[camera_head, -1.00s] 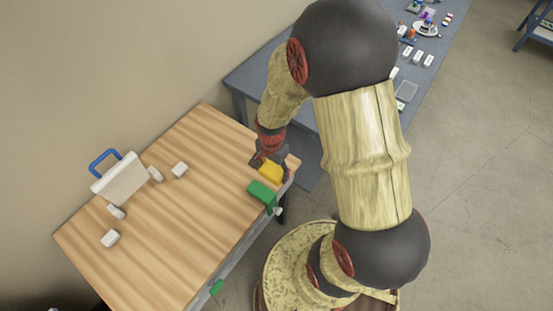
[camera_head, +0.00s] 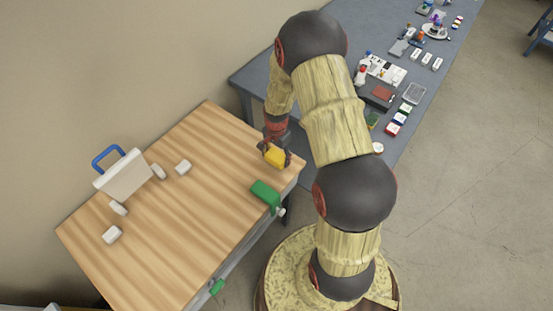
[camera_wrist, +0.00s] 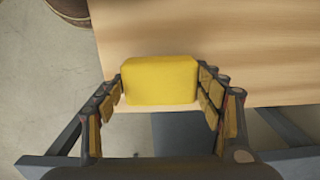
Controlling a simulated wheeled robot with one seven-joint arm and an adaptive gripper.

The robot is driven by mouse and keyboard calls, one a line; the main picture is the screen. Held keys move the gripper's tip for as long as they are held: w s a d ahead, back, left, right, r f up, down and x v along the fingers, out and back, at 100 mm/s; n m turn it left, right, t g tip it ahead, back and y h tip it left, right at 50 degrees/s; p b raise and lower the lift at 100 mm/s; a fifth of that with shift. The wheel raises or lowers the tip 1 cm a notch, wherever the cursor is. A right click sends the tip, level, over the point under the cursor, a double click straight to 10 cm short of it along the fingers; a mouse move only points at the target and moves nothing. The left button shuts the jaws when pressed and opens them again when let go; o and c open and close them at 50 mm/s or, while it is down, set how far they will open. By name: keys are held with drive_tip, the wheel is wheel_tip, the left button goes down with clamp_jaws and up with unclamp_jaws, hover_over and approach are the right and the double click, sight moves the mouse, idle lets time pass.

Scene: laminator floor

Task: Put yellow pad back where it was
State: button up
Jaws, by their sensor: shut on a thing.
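The yellow pad (camera_wrist: 160,80) is a small block with rounded edges. In the wrist view it sits between the two fingers of my gripper (camera_wrist: 163,88), which touch it on both sides. In the head view my gripper (camera_head: 274,150) is over the right end of the wooden bench, with the yellow pad (camera_head: 276,157) showing below the fingers. I cannot tell whether the pad touches the bench top (camera_head: 190,215) or is held just above it.
The bench middle is clear. A grey table (camera_head: 440,60) behind my arm holds many items, including a red-brown pad (camera_head: 383,92) and a clear tray (camera_head: 414,93).

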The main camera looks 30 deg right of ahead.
drive_tip(key=shift+f, duration=0.95)
drive_tip(key=shift+f, duration=0.2)
drive_tip(key=o, duration=1.2)
drive_tip(key=shift+r, duration=0.1)
